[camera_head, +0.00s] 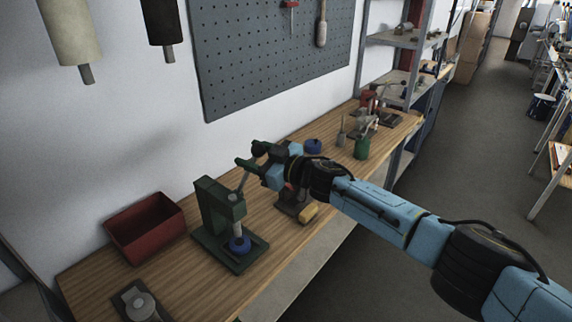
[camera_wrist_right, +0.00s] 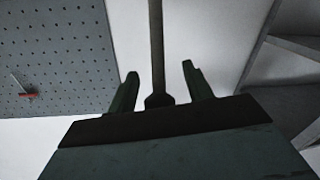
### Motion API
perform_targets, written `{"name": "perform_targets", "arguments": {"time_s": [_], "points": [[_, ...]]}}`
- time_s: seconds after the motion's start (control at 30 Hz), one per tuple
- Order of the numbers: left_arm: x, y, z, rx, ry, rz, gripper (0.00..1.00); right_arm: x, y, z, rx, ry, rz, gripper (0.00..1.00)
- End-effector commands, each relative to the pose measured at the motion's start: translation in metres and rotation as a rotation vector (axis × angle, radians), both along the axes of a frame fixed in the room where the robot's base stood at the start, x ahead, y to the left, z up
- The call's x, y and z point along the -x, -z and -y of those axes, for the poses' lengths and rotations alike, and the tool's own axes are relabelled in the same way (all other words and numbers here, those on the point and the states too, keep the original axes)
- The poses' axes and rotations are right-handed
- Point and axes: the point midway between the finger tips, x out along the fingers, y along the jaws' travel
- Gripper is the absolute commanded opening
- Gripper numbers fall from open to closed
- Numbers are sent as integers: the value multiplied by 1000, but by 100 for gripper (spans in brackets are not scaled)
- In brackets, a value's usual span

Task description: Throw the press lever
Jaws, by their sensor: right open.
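A dark green press (camera_head: 212,215) stands on the wooden bench, with a blue round piece (camera_head: 240,245) under its ram. Its thin grey lever (camera_head: 243,182) rises at a tilt from the top of the press towards my right gripper (camera_head: 249,157). The right gripper is open, with its two green fingers at the lever's upper end. In the right wrist view a rod (camera_wrist_right: 156,45), seemingly the lever, runs between the open fingers (camera_wrist_right: 160,75), with a gap on both sides. The lever's top is partly hidden by the gripper. My left gripper is out of view.
A red bin (camera_head: 146,228) stands left of the press on the bench (camera_head: 200,285). A pegboard (camera_head: 270,55) hangs behind.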

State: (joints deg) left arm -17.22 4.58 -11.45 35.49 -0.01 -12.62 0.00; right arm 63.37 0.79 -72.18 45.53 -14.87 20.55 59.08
Motion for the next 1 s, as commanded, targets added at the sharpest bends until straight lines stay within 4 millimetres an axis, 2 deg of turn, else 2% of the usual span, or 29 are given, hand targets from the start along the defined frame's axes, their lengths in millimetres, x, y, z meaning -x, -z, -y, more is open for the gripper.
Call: {"name": "perform_targets", "arguments": {"time_s": [0.27,0.7,1.0], "points": [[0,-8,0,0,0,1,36,18,-1,33,2,-1,-1,51],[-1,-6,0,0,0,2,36,48,0,89,4,-1,-1,51],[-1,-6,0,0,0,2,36,55,-1,100,3,-2,-2,51]]}}
